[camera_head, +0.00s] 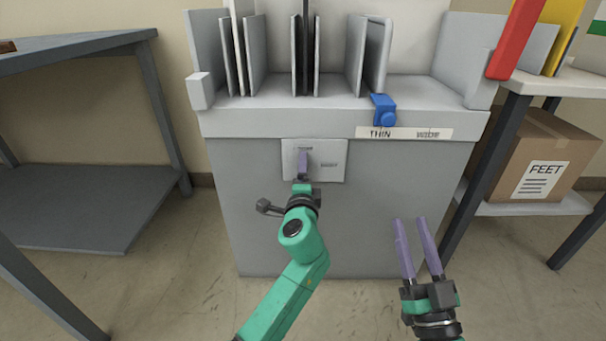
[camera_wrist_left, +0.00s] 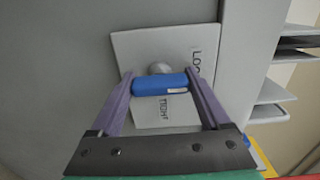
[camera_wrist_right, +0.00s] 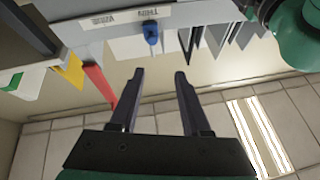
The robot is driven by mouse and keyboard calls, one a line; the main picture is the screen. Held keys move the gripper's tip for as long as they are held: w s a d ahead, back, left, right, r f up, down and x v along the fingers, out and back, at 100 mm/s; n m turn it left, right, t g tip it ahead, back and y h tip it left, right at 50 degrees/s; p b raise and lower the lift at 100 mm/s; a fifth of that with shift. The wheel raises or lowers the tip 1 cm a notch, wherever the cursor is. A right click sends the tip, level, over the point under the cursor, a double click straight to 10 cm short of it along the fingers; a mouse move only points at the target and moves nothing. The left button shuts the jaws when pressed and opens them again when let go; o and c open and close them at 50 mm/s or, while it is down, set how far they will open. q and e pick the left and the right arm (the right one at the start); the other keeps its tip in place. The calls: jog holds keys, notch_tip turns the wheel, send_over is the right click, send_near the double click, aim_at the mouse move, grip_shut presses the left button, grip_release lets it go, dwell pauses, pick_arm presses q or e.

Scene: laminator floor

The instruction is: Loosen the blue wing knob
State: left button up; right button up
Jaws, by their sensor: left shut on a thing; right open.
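The blue wing knob (camera_wrist_left: 160,85) shows in the left wrist view as a bar on a round grey hub, in front of a pale plate (camera_wrist_left: 150,50). The plate carries the letters "LOO", partly cut off, and "TIGHT". My left gripper (camera_head: 303,158) is at this plate on the machine front, its two fingers shut on the ends of the knob. In the head view the gripper hides the knob. My right gripper (camera_head: 410,222) is open and empty, apart from the machine at lower right; its fingers also show in the right wrist view (camera_wrist_right: 159,72).
The grey machine (camera_head: 400,200) has upright plates on top. A separate blue slider (camera_head: 384,110) sits above a strip (camera_head: 403,134) reading "THIN". A grey table (camera_head: 90,45) stands left; a shelf on the right holds a cardboard box (camera_head: 535,155). The floor before the machine is free.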

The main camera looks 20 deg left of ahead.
pick_arm(q)
jog(key=shift+d+f, duration=0.1)
jog(key=shift+f, duration=0.1)
pick_arm(e)
jog(key=shift+r, duration=0.3)
pick_arm(q)
jog(key=o, duration=1.2)
jog(key=shift+r, duration=0.1)
pick_arm(e)
jog(key=shift+d, duration=0.1)
pick_arm(q)
jog(key=shift+s, duration=0.1)
